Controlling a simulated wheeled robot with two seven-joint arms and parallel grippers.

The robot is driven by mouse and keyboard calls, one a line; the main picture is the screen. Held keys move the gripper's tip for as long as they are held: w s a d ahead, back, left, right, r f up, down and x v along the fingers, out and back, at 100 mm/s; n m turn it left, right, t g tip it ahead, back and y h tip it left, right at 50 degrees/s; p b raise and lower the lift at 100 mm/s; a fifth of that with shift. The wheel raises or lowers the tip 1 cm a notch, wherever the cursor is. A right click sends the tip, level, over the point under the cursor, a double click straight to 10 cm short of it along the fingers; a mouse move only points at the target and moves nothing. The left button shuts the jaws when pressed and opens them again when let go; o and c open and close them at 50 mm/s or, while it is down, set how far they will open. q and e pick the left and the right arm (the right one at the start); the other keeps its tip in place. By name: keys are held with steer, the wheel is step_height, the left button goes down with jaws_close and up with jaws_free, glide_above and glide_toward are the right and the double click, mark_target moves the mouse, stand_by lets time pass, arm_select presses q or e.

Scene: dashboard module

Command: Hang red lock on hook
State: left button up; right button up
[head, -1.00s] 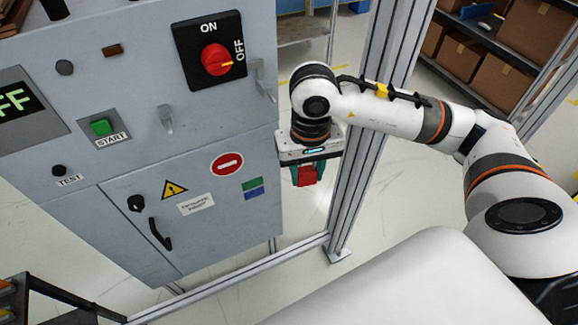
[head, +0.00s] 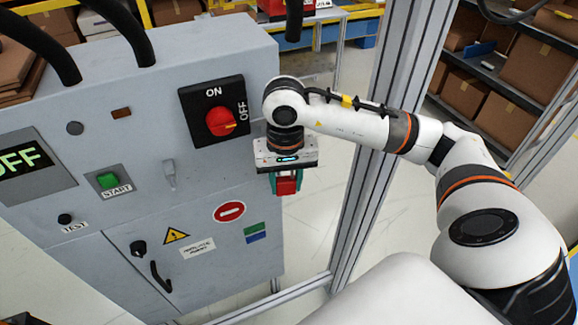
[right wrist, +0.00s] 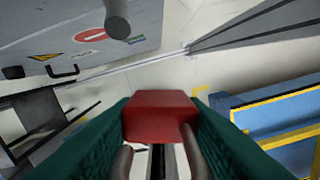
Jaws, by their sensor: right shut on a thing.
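The red lock (head: 287,187) is held between the teal fingers of my right gripper (head: 287,180), beside the right edge of the grey cabinet. In the right wrist view the red body (right wrist: 160,115) sits between both fingers, with the two grey legs of its shackle below it. A small metal hook (head: 169,175) sticks out of the cabinet front, left of the gripper. A second hook near the cabinet's right edge is hidden behind my arm. A grey rounded peg (right wrist: 117,20) shows at the top of the right wrist view. My left gripper is not in view.
The cabinet (head: 110,230) carries a red rotary switch (head: 220,122), a green start button (head: 107,181) and an OFF display (head: 25,160). An aluminium frame post (head: 375,150) stands right of the gripper. Shelves with boxes (head: 540,70) are behind.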

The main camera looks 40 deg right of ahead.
steer(key=w+d+f+b, duration=0.1)
steer(key=w, duration=0.5)
steer(key=shift+w+d+f, duration=0.2)
steer(key=shift+d, duration=0.05)
stand_by(0.6)
stand_by(0.5)
steer(key=o, duration=1.1)
steer(key=shift+r, duration=0.15)
